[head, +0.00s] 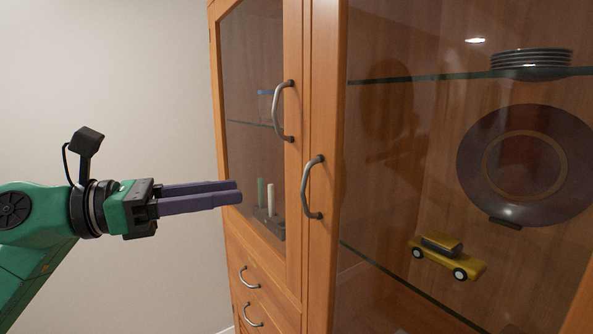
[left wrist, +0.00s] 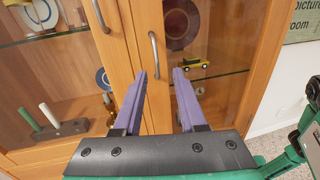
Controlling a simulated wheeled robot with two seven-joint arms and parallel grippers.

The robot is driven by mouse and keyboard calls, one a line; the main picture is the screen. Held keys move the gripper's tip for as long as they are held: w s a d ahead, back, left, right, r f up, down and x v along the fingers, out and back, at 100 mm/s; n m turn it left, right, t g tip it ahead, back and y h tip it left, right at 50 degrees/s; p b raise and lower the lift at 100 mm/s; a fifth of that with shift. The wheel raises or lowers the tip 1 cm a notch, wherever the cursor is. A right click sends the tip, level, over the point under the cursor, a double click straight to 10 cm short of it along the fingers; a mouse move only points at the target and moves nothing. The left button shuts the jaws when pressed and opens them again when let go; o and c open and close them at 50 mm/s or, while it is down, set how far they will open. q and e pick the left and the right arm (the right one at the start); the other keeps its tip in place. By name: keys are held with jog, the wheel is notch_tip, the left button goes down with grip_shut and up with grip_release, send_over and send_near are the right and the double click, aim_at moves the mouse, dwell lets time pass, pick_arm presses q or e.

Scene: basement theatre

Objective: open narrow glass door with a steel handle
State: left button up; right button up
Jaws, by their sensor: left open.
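A wooden cabinet has two glass doors side by side, each with a curved steel handle. The left glass door (head: 250,50) has its handle (head: 283,111) on its right edge; the right glass door (head: 390,130) has its handle (head: 312,187) on its left edge. Both look shut. My left gripper (head: 240,191) is open and empty, its purple fingers pointing at the cabinet, left of both handles in the head view. In the left wrist view, the right door's handle (left wrist: 153,55) lies beyond the gap between the fingertips (left wrist: 160,74).
Behind the glass are a yellow toy car (head: 447,257), a dark plate (head: 525,165), stacked plates (head: 531,60) and candles (head: 266,194). Drawers with steel handles (head: 249,278) sit below the left door. Bare wall (head: 110,60) stands left of the cabinet.

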aim_at(303, 179)
pick_arm(q)
jog(key=p+x, duration=0.2)
jog(key=x, duration=0.1)
jog(key=p+x, duration=0.1)
jog(key=x, duration=0.3)
jog(key=p+x, duration=0.2)
jog(key=x, duration=0.2)
jog(key=shift+w+p, duration=0.35)
jog(key=shift+w, duration=0.05)
jog(key=shift+w+f, duration=0.2)
pick_arm(e)
notch_tip(303, 179, up, 7)
jog(key=w, duration=0.1)
jog(key=shift+w+a+f, duration=0.15)
jog(key=shift+w+a, duration=0.1)
jog(key=shift+a, duration=0.15)
pick_arm(q)
grip_shut()
pick_arm(e)
jog(key=shift+s, duration=0.1)
pick_arm(q)
jog(key=shift+r, duration=0.15)
pick_arm(e)
jog(key=shift+d, duration=0.2)
